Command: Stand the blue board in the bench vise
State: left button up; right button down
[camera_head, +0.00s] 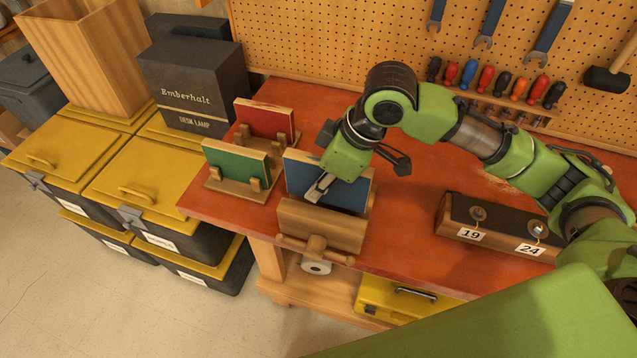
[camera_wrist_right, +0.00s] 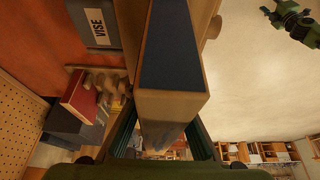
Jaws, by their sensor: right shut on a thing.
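The blue board (camera_head: 349,196) is upright, its lower edge hidden behind the front jaw of the wooden bench vise (camera_head: 322,229). I cannot tell whether it rests on the vise's bottom or whether the jaws touch it. My right gripper (camera_head: 318,187) is shut on the board near its upper left part, with one finger across the blue face. In the right wrist view, the blue face (camera_wrist_right: 170,45) and the pale wooden edge of the board sit between the fingers. My left gripper does not show in the head view.
A wooden block with tags 19 and 24 (camera_head: 497,226) sits to the right. Yellow-lidded bins (camera_head: 147,182) stand left of the bench. Tools hang on the pegboard behind.

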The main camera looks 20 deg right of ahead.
aim_at(316, 160)
dwell(0.4)
jog(key=shift+f, duration=0.85)
jog(key=c, duration=1.8)
grip_release()
jog(key=shift+c, duration=0.2)
jog(key=shift+s, duration=0.1)
notch_tip(316, 160, up, 8)
jog(key=p, duration=0.9)
jog(key=shift+p, duration=0.35)
jog(key=shift+r+p, duration=0.75)
jog(key=shift+r, duration=0.3)
jog(key=shift+f, duration=0.15)
